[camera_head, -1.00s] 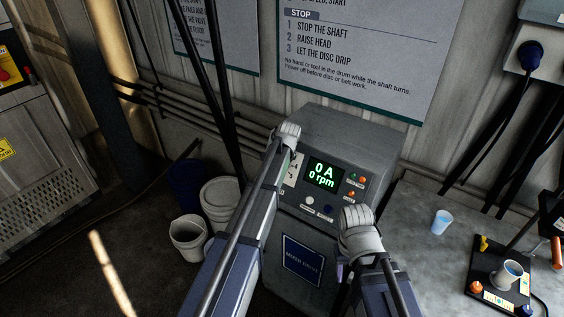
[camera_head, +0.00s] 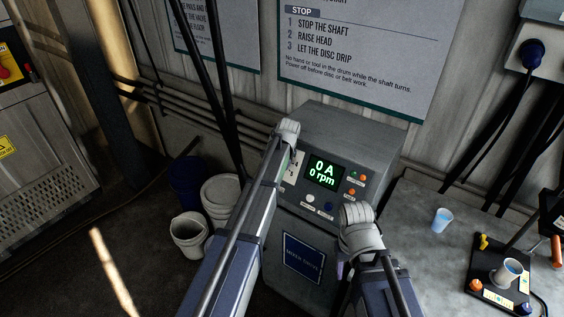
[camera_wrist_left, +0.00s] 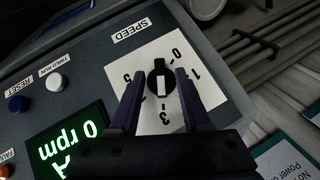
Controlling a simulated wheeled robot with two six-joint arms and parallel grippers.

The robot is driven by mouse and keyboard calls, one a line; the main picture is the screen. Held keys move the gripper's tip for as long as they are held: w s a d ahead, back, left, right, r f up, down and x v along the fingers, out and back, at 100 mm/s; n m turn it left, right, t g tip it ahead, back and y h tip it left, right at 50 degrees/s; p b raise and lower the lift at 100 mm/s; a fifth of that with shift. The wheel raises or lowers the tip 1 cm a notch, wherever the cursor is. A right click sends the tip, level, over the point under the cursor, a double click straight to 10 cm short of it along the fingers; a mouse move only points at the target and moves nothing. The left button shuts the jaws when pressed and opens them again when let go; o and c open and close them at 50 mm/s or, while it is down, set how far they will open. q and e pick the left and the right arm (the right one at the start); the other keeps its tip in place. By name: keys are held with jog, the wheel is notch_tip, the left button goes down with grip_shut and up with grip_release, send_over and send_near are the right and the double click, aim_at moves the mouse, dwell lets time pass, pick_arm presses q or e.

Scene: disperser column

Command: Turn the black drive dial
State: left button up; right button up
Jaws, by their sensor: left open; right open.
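The black drive dial (camera_wrist_left: 158,75) sits on a white SPEED scale plate (camera_wrist_left: 122,75) on the control panel. Numbers 0, 1, 3 and 5 show around it, and a white mark on the dial lies toward the 3 side. My left gripper (camera_wrist_left: 160,79) is open, with one dark purple finger on each side of the dial; I cannot tell whether they touch it. In the head view the dial is hidden by my left arm, with part of the plate (camera_head: 295,165) showing. My right gripper (camera_head: 340,270) hangs low in front of the cabinet, mostly hidden by its wrist.
The grey mixer drive cabinet (camera_head: 352,130) carries a display (camera_head: 323,172) reading 0 A, 0 rpm, with several buttons beside it. Buckets (camera_head: 189,233) stand at left.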

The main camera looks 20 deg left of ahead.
pick_arm(q)
jog(key=p+v, duration=0.7)
jog(key=shift+s+r, duration=0.2)
jog(key=shift+r, duration=0.15)
jog(key=shift+d, duration=0.15)
jog(key=s+d+f+n+g+b, duration=0.1)
jog(key=s+d+f+b, duration=0.3)
jog(key=s, duration=0.7)
jog(key=s+d+f+n+g+b, duration=0.1)
jog(key=s+d+f+b, duration=0.3)
jog(key=s, duration=0.7)
jog(key=s+d+f+n+g+b, duration=0.1)
jog(key=s+d+f+b, duration=0.4)
jog(key=s, duration=0.6)
notch_tip(320, 180, down, 2)
jog(key=shift+s+d+f+g+h, duration=0.1)
jog(key=shift+s+d+g+h, duration=0.25)
jog(key=shift+d+g, duration=0.45)
